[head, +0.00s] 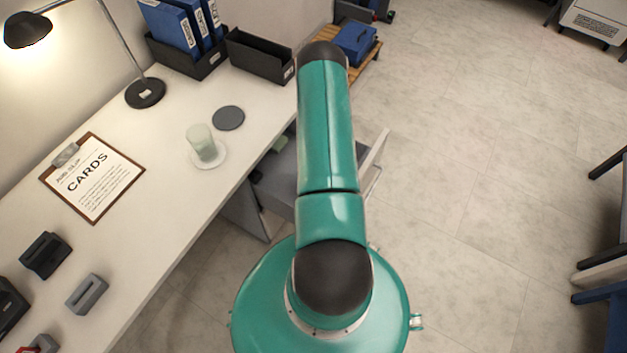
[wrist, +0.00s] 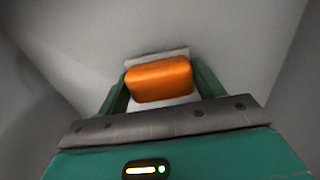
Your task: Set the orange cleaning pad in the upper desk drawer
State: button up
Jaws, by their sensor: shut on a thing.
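The orange cleaning pad (wrist: 160,79) sits between the two green fingers of my gripper (wrist: 161,88) in the wrist view. My gripper is shut on it. Grey surfaces surround the pad there, a flat one beyond it and walls at the sides, like a drawer's inside. I cannot tell whether the pad touches the surface. In the head view, an open desk drawer (head: 373,160) sticks out from the desk's right side. My arm crosses over it and hides part of it, as well as my gripper and the pad.
The white desk (head: 150,215) holds a clipboard (head: 92,178), a frosted cup on a saucer (head: 205,150), a dark round coaster (head: 228,118), a lamp (head: 145,93) and binders (head: 180,30).

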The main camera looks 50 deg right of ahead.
jog(key=shift+f, duration=0.25)
jog(key=o, duration=1)
notch_tip(320, 180, up, 12)
jog(key=shift+w+r, duration=0.1)
jog(key=shift+r, duration=0.05)
